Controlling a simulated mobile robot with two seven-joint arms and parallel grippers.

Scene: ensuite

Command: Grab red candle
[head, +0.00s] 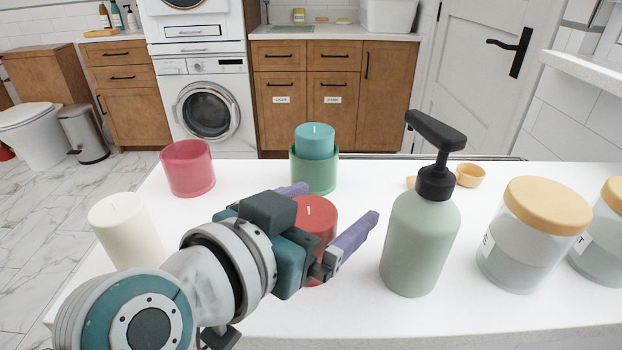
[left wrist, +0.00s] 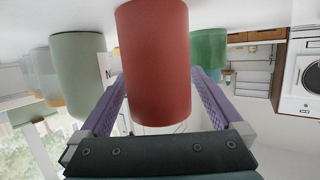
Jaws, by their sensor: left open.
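The red candle (head: 316,213) stands upright on the white counter (head: 340,320), partly hidden behind my left gripper. My left gripper (head: 335,204) is open, with one purple finger on each side of the candle. In the left wrist view, which is turned upside down, the red candle (left wrist: 155,60) fills the middle between the two spread fingers of my left gripper (left wrist: 160,75). A gap shows between the candle and the fingers there. My right gripper is in neither view.
A teal candle (head: 314,141) sits in a green holder (head: 314,174) behind the red candle. A pink holder (head: 188,168) and a white candle (head: 122,230) stand to the left. A green pump bottle (head: 420,240) and lidded jars (head: 525,240) stand to the right.

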